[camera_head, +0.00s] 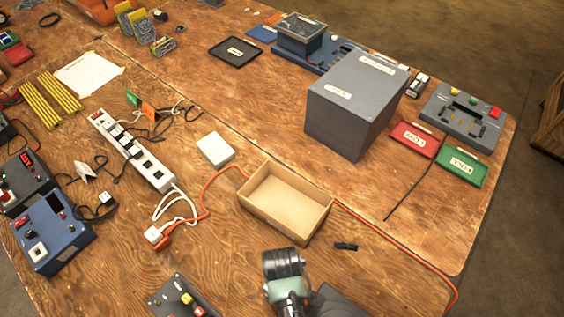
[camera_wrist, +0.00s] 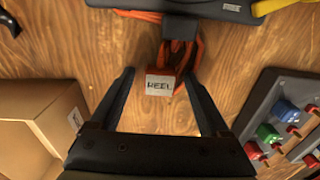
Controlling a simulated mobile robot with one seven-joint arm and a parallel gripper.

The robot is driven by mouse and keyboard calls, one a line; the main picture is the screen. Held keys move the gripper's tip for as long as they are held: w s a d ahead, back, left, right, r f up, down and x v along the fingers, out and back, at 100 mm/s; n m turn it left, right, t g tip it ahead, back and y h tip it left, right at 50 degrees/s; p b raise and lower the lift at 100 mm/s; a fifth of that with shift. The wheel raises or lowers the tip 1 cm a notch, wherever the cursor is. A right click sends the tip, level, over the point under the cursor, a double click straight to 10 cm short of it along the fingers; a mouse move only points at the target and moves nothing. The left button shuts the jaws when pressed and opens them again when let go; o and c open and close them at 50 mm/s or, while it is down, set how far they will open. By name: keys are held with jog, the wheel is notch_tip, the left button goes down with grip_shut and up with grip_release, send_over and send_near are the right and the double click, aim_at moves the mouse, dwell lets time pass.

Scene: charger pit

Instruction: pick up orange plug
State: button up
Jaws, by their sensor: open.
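An orange plug (camera_head: 164,242) lies on the wooden table in the head view, left of the cardboard box. It is beside a small white block (camera_head: 152,234), and an orange cable (camera_head: 205,195) runs from it. In the wrist view my gripper (camera_wrist: 159,73) is open, its two dark fingers apart over the table. Between them is a white tag (camera_wrist: 159,85) marked REEL with an orange-red side, and orange cable (camera_wrist: 180,55) loops behind it. I cannot tell whether this is the same plug. The fingers do not visibly hold it. My fingertips are hidden in the head view.
The open cardboard box (camera_head: 285,203) also shows in the wrist view (camera_wrist: 40,115). A button panel (camera_head: 178,298) is near the front; a button panel (camera_wrist: 285,120) is right in the wrist view. A white power strip (camera_head: 133,150) and grey box (camera_head: 355,105) stand farther back.

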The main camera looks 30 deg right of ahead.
jog(key=shift+c, duration=0.3)
grip_shut()
jog(key=shift+r, duration=0.15)
